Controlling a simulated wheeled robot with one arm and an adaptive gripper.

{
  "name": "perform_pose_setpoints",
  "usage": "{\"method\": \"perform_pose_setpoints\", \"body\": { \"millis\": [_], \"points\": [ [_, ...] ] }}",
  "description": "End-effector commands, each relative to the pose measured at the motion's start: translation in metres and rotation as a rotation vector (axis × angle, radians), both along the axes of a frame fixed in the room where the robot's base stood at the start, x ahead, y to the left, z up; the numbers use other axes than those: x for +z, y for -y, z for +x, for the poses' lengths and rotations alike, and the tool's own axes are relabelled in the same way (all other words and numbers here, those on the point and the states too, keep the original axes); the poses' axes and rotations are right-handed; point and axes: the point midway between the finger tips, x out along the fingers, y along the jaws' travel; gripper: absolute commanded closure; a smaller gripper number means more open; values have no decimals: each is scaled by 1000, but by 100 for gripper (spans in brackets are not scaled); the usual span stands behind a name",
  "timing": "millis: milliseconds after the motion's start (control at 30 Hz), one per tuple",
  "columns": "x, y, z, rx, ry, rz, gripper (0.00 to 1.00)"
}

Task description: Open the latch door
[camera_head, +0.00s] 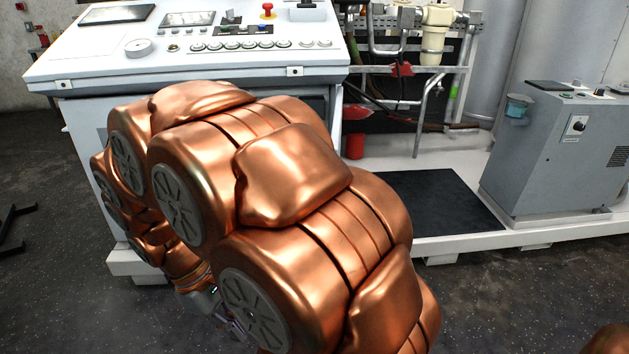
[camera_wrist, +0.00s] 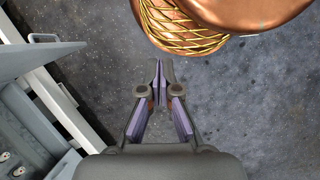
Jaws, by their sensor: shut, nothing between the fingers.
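My gripper (camera_wrist: 159,82) is shut and empty in the wrist view, with its fingertips together over the dark speckled floor. In the head view only a small part of it shows low behind my copper arm. The white console cabinet (camera_head: 190,65) stands at the upper left of the head view; my arm hides most of its front. I cannot make out a latch door there. In the wrist view, grey panels (camera_wrist: 30,45) and a pale frame lie to the left of my gripper, apart from it. I cannot tell whether one of them is the door.
A grey machine box (camera_head: 555,150) stands at the right on a white platform (camera_head: 470,240), beside a black mat (camera_head: 430,200). Pipes and a red cup (camera_head: 355,146) are behind. A dark metal stand (camera_head: 15,225) is at far left. Open floor lies below my gripper.

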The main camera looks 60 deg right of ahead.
Motion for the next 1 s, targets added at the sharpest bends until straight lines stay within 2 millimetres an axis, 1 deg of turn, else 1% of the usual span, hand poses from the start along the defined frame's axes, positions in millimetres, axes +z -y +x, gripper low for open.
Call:
{"method": "perform_pose_setpoints", "body": {
  "millis": [33,100,167,300,367,533,667,700,833,1000],
  "points": [
    [17,10,11,12,-15,-5,100],
    [28,24,27,36,-26,-13,100],
    [37,37,40,57,-42,-21,100],
    [55,70,67,101,-77,-37,100],
    [63,84,78,117,-93,-42,100],
    [82,126,106,161,-143,-58,100],
    [93,160,124,192,-183,-69,100],
    [97,171,128,201,-195,-72,100],
    [107,206,141,224,-243,-79,100],
    [116,250,151,250,-303,-86,100]
  ]
}}
